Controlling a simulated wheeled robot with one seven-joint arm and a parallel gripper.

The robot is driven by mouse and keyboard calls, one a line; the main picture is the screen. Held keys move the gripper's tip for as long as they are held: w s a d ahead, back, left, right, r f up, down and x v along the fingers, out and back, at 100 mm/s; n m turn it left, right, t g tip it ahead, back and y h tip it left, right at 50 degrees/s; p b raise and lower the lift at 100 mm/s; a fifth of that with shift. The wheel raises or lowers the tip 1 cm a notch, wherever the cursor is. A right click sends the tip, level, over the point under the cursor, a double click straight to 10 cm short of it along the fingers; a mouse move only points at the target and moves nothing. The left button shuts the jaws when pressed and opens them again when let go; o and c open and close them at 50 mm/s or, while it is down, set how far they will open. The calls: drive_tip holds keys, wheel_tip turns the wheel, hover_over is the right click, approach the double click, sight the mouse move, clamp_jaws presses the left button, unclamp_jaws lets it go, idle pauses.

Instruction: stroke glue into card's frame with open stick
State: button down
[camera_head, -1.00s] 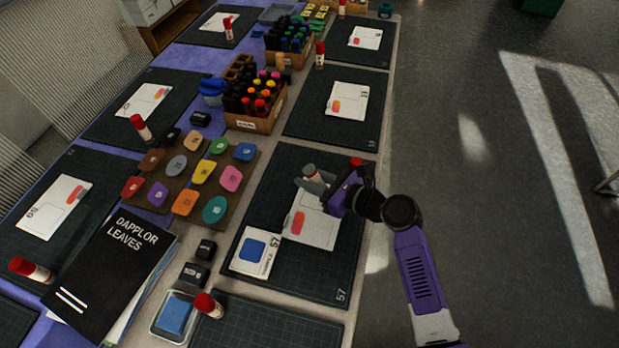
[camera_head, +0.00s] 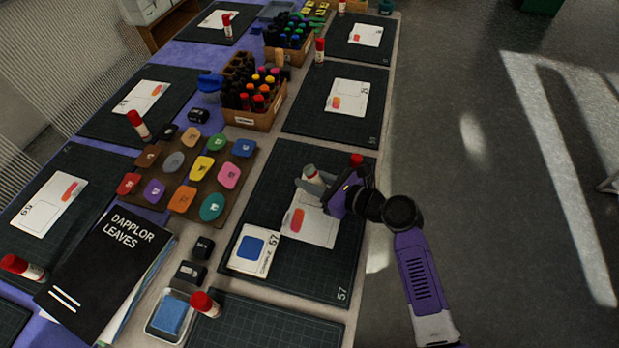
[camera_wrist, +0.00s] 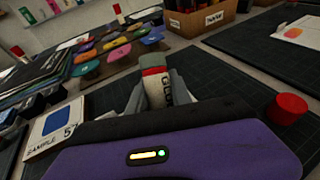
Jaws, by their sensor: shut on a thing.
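My gripper (camera_head: 326,187) is shut on a glue stick (camera_head: 312,174), held at a tilt over the mat marked 57 (camera_head: 318,268). In the wrist view the glue stick (camera_wrist: 156,86) sits between the fingers, with "GLUE" lettering partly visible. Its red cap (camera_head: 356,160) stands apart on the mat, and the cap also shows in the wrist view (camera_wrist: 287,108). The white card (camera_head: 318,232) with an orange-red patch lies below my gripper, which hides part of it, including any frame there. Whether the stick touches the card cannot be told.
A sample card with a blue shape (camera_head: 250,249) lies left of the card. A brown board of coloured stamps (camera_head: 188,178), a crate of bottles (camera_head: 253,119), a black book (camera_head: 112,258) and a tray with a blue sponge (camera_head: 169,317) stand nearby. The mat's lower right is clear.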

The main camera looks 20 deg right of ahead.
sight(298, 189)
drive_tip(key=shift+s, duration=0.1)
drive_tip(key=shift+f, duration=0.55)
idle(0.5)
drive_tip(key=shift+a, duration=0.1)
drive_tip(key=shift+w+a+f+p, duration=0.15)
drive_tip(key=shift+w+a+p, duration=0.4)
drive_tip(key=shift+w+a, duration=0.5)
drive_tip(key=shift+w+a+p, duration=0.35)
drive_tip(key=shift+w+a, duration=0.05)
drive_tip(key=shift+a, duration=0.35)
drive_tip(key=shift+a, duration=0.1)
drive_tip(key=shift+w+a+r, duration=0.2)
drive_tip(key=shift+w+a, duration=0.3)
drive_tip(key=shift+w+d, duration=0.85)
drive_tip(key=shift+d, duration=0.05)
